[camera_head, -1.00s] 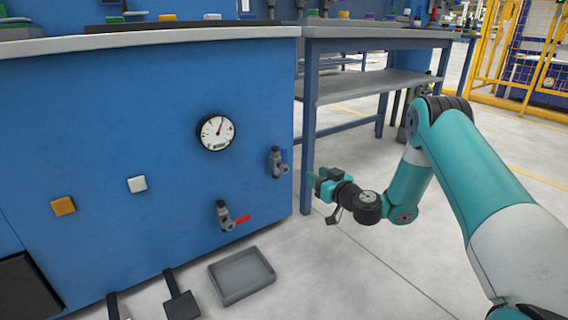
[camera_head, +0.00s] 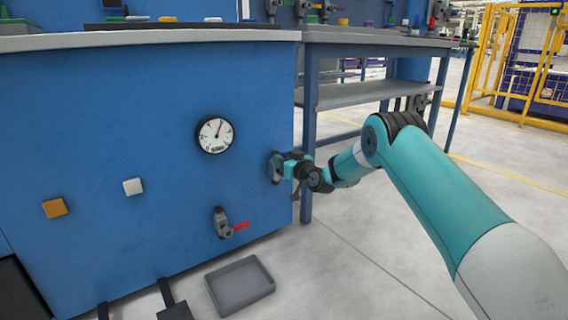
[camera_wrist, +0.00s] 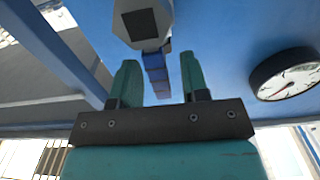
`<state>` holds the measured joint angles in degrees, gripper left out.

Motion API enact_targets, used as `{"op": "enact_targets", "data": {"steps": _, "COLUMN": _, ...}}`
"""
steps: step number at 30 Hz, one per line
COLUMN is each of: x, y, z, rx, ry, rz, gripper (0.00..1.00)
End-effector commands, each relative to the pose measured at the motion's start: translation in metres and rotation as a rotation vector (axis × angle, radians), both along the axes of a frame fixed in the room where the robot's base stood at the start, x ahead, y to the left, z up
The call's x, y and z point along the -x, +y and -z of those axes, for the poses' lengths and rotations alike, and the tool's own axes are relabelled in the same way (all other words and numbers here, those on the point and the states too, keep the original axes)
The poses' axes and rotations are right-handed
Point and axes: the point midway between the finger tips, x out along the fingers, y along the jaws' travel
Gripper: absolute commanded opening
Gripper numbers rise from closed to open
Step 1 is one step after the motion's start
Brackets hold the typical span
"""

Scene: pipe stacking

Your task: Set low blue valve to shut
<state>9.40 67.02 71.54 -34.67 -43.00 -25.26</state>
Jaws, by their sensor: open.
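The blue valve has a grey body (camera_wrist: 143,22) and a blue lever (camera_wrist: 155,75) in the wrist view. The lever lies between the two teal fingers of my gripper (camera_wrist: 159,62), with a gap visible on each side. In the head view the valve body (camera_head: 274,170) shows on the cabinet's right side. My gripper (camera_head: 288,166) is open in front of it and hides the lever there.
A second valve with a red lever (camera_head: 241,227) sits lower left on the blue cabinet (camera_head: 130,100). A round gauge (camera_head: 215,135) is above it. A grey tray (camera_head: 240,284) lies on the floor. A table leg (camera_head: 307,140) stands close to the right.

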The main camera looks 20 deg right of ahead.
Motion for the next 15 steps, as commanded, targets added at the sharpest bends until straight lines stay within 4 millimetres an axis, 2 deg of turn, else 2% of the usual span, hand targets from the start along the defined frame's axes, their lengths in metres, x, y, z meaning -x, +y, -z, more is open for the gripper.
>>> {"op": "enact_targets", "data": {"steps": 7, "x": -0.0008, "y": 0.0004, "z": -0.0001, "rx": -0.001, "ry": 0.001, "rz": 0.0, "gripper": 0.41}}
{"op": "enact_targets", "data": {"steps": 8, "x": -0.0008, "y": 0.0004, "z": -0.0001, "rx": -0.001, "ry": 0.001, "rz": 0.0, "gripper": 0.39}}
{"op": "enact_targets", "data": {"steps": 13, "x": -0.0007, "y": 0.0004, "z": -0.0001, "rx": -0.001, "ry": 0.001, "rz": 0.0, "gripper": 0.0}}
{"op": "enact_targets", "data": {"steps": 15, "x": -0.0006, "y": 0.0004, "z": 0.0, "rx": -0.001, "ry": 0.001, "rz": 0.0, "gripper": 0.0}}
